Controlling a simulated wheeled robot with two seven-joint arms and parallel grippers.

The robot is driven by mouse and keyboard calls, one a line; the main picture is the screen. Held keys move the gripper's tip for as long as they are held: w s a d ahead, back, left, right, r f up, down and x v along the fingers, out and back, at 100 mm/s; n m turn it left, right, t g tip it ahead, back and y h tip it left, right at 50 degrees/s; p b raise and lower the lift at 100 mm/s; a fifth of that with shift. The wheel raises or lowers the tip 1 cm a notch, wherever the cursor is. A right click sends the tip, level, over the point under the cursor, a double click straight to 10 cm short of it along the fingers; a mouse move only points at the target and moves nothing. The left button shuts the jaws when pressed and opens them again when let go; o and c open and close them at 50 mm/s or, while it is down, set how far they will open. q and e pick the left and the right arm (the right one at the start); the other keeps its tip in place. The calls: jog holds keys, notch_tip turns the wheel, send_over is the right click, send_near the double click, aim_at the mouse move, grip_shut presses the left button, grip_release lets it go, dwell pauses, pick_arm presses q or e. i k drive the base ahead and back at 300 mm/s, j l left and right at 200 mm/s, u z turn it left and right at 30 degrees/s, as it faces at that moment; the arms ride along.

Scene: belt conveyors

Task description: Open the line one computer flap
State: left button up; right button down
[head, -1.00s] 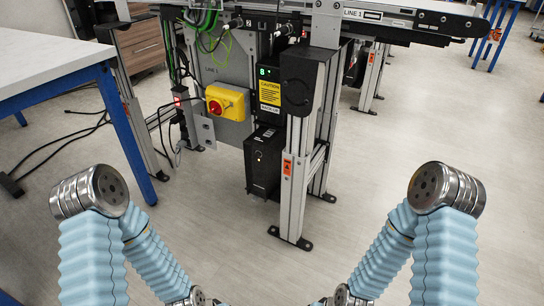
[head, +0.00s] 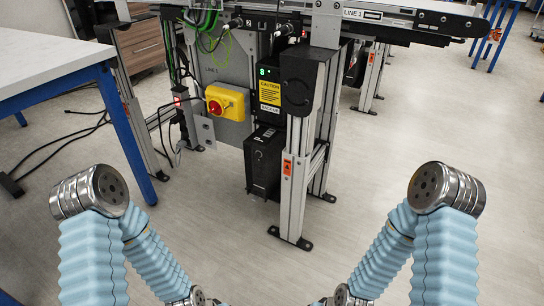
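The line one conveyor (head: 420,20) carries a "LINE 1" label at the top of the head view. Under it, between the metal legs, hangs a black computer box (head: 263,160), low and near the middle. I cannot tell a flap apart on its front at this size. Above it is a black unit with a yellow caution sticker (head: 270,94) and a green digit. My two arms show as blue-sleeved links at the lower left and lower right, well apart from the computer. Neither gripper is in view.
A yellow box with a red knob (head: 215,107) sits left of the computer. A white table with blue legs (head: 45,65) stands at the left. Black cables (head: 60,145) lie on the floor there. A metal leg with a foot (head: 290,238) stands right of the computer. Floor in front is clear.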

aim_at(249, 190)
jog(key=i+l+z, duration=0.25)
jog(key=i+l, duration=0.55)
